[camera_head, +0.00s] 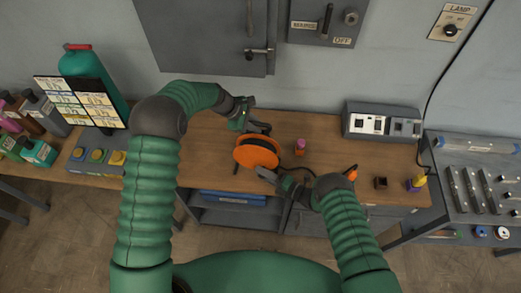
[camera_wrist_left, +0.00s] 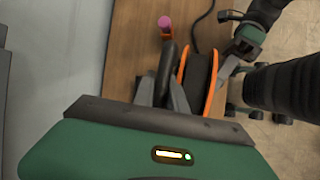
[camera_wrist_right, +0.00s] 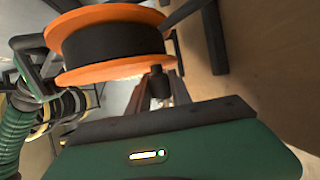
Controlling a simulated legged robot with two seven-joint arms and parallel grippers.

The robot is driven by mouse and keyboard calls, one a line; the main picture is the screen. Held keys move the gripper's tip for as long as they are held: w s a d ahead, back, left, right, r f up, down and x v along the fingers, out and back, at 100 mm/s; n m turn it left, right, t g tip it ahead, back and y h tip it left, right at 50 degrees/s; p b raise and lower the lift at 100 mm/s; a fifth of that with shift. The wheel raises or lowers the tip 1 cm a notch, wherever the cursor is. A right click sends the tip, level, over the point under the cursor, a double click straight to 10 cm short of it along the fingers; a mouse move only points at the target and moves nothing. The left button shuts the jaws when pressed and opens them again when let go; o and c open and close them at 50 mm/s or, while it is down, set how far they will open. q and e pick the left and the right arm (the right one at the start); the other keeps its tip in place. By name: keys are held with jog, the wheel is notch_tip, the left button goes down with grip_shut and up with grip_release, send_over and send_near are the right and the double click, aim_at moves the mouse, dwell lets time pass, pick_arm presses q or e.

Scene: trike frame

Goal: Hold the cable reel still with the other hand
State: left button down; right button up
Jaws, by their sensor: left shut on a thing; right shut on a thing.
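The cable reel (camera_head: 257,152) has orange flanges and a dark drum, and it stands on the wooden bench. In the left wrist view the reel (camera_wrist_left: 208,80) is just right of my left fingers. My left gripper (camera_head: 262,129) is at the reel's far side, shut on a dark bar-like part of it. My right gripper (camera_head: 270,177) is at the near side. In the right wrist view its fingers (camera_wrist_right: 167,90) are shut on a small dark knob at the flange's lower edge, below the reel (camera_wrist_right: 110,42). The fingers partly hide both gripped parts.
A pink-and-orange cylinder (camera_head: 300,147) stands right of the reel. A grey socket box (camera_head: 382,122) is at the back right. A dark cable runs beside my right gripper. Bench between box and block is clear.

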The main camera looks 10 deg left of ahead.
jog(key=shift+a+f, duration=0.1)
jog(key=shift+f, duration=0.15)
jog(key=shift+a+f, duration=0.2)
jog(key=shift+a, duration=0.4)
jog(key=shift+a+f, duration=0.15)
jog(key=shift+a, duration=0.4)
jog(key=shift+a, duration=0.1)
jog(key=shift+w+a+r, duration=0.1)
jog(key=shift+w+a, duration=0.05)
jog(key=shift+a, duration=1.05)
jog(key=o, duration=1.1)
jog(key=shift+c, duration=0.2)
